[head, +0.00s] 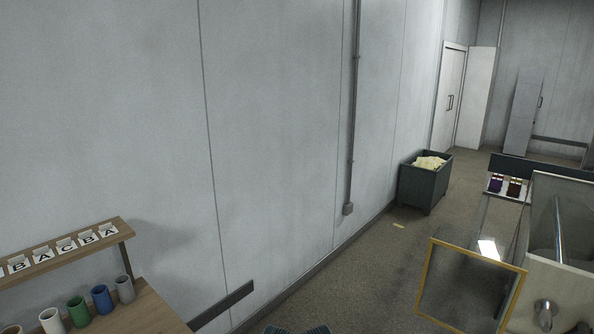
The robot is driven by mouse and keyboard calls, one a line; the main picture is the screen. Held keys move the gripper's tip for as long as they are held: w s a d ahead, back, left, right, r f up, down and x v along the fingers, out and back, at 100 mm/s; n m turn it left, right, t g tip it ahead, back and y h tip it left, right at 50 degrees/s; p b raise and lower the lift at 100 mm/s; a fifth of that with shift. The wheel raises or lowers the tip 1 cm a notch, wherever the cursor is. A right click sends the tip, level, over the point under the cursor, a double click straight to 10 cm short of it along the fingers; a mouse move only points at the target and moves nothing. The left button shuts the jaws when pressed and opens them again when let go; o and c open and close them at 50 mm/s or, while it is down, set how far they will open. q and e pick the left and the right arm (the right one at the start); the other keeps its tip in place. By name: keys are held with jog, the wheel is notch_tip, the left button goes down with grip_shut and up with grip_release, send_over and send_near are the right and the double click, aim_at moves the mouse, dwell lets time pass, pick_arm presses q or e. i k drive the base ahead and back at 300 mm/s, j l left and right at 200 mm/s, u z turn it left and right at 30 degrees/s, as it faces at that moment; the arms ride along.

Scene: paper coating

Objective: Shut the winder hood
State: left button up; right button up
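A clear panel in a yellow frame (468,288), which looks like the winder hood, stands out at the lower right of the head view. It is tilted and sits beside a pale machine housing (565,285), apart from the housing's open top. A shiny metal bar (559,232) shows inside that housing, and a round metal part (545,314) is on its near side. The housing is cut off by the right edge, so how the panel is hinged is hidden. Neither of my grippers is in view.
A green bin (425,185) with pale scraps stands by the wall. A wooden bench (140,310) at lower left holds several coloured cups and a shelf (70,245) of lettered cards. Floor (370,275) between is mostly clear.

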aim_at(525, 272)
jog(key=z, duration=1.2)
